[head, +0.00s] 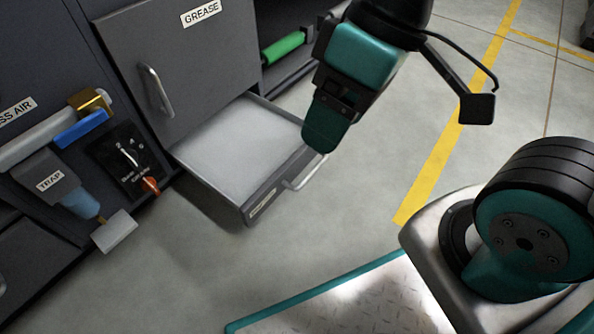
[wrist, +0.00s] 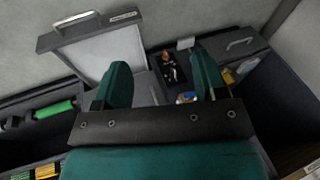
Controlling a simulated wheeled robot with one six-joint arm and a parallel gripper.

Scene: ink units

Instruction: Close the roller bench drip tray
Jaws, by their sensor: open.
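A shallow grey tray (head: 240,145) is pulled out like a drawer from the bottom of the dark cabinet, under the door marked GREASE. It looks empty. Its front panel (head: 290,180) carries a bar handle (head: 304,172) and a small label too small to read. My gripper (head: 322,142) is above the tray's front right part, close to the front panel in the picture; I cannot tell whether it touches. In the wrist view the open, empty fingers (wrist: 162,78) point toward the cabinet, and the tray (wrist: 103,50) with its handle (wrist: 77,18) lies at upper left.
The GREASE door (head: 175,60) is shut above the tray. Left of it are a switch panel (head: 125,158) with a red knob and a blue-handled item (head: 80,128). A green roll (head: 283,47) lies in an open bay to the right. The floor before the tray is clear.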

